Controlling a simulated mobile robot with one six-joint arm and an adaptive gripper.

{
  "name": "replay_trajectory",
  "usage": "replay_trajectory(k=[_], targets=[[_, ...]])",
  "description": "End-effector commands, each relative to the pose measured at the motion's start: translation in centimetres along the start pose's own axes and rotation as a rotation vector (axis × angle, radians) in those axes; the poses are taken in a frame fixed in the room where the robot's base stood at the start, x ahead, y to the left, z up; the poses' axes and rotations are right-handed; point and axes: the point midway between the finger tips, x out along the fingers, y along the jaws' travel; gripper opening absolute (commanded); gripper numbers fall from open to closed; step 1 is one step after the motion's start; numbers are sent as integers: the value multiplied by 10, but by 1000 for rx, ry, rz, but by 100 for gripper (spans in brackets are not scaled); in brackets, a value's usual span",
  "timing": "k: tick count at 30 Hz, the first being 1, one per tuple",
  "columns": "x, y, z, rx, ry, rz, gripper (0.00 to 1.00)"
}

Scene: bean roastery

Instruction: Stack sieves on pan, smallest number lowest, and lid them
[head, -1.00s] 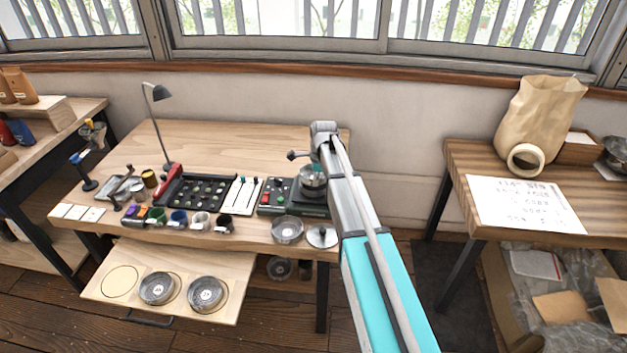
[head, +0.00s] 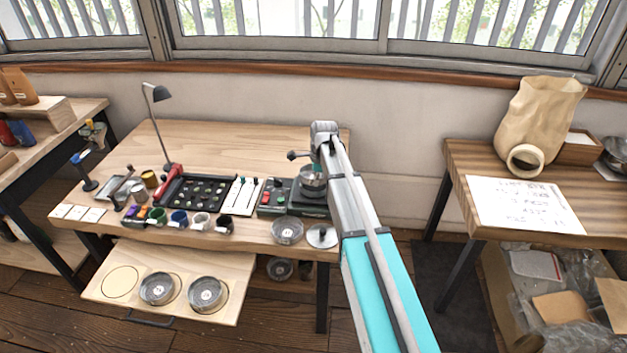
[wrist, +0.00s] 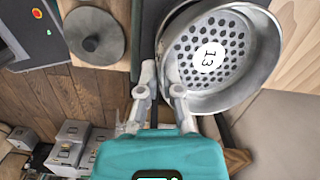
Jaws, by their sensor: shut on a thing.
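A metal sieve labelled 13 (wrist: 212,58) fills the upper right of the wrist view, its perforated floor facing the camera. My gripper (wrist: 161,92) is shut on its near rim. In the head view this sieve (head: 312,178) is at the dark machine (head: 312,203) on the table's right end, partly hidden by my arm; I cannot tell whether it rests on anything. A knobbed lid (head: 322,236) lies at the table's front right corner, also in the wrist view (wrist: 92,36). Beside it is a round metal dish (head: 288,230). Two labelled sieves, left (head: 157,288) and right (head: 207,294), sit in the drawer board.
The pulled-out drawer board (head: 236,268) has an empty round recess (head: 120,282) at left. A second table with a paper bag (head: 540,118) stands right.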

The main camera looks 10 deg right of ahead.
Motion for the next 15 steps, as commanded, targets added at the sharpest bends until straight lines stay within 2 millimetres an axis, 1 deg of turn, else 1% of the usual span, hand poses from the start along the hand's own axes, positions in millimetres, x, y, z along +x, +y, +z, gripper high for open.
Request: replay_trajectory(k=[15], targets=[[6, 0, -1, 0, 0, 0, 0]])
